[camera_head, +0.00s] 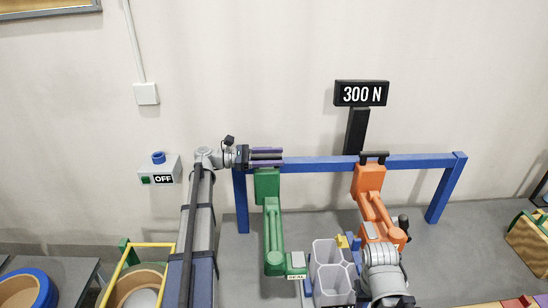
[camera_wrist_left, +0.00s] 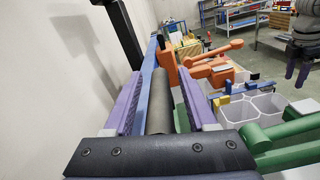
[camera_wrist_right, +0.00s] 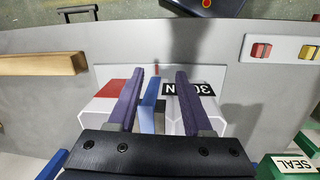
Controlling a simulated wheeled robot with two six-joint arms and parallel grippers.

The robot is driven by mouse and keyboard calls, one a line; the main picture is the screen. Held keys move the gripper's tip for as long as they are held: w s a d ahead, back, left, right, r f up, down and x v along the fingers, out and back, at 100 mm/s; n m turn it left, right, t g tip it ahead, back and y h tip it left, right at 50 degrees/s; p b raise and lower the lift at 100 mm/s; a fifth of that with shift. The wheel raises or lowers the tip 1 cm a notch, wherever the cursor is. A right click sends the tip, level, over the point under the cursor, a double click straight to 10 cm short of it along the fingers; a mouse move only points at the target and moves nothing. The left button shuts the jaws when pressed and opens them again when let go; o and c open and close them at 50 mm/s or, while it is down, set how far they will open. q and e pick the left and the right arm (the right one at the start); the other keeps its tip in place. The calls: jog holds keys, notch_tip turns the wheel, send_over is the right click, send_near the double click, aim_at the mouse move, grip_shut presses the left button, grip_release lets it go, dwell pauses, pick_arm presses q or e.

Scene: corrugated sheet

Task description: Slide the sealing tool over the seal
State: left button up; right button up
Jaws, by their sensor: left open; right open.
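A green tool (camera_head: 273,225) with a SEAL label (camera_head: 296,276) hangs from the blue rail (camera_head: 320,163). My left gripper (camera_head: 266,157) is open at its top end. In the left wrist view, a dark bar (camera_wrist_left: 160,105) lies between the open purple jaws (camera_wrist_left: 163,95). I cannot tell whether the jaws touch it. My right gripper (camera_wrist_right: 157,95) is open above the bench, seen in the right wrist view. A narrow blue strip (camera_wrist_right: 149,98) shows between its fingers. I cannot tell which piece is the seal. The green tool's label (camera_wrist_right: 293,165) also shows there.
An orange tool (camera_head: 370,205) with a black handle hangs farther right, below a 300 N display (camera_head: 361,94). Pale bins (camera_head: 327,262) stand between the tools. A box marked OFF (camera_head: 159,172) is on the wall. Grey bench surface right of the orange tool is clear.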

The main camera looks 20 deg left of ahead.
pick_arm(q)
jog(key=shift+c, duration=0.2)
grip_shut()
dwell(1.1)
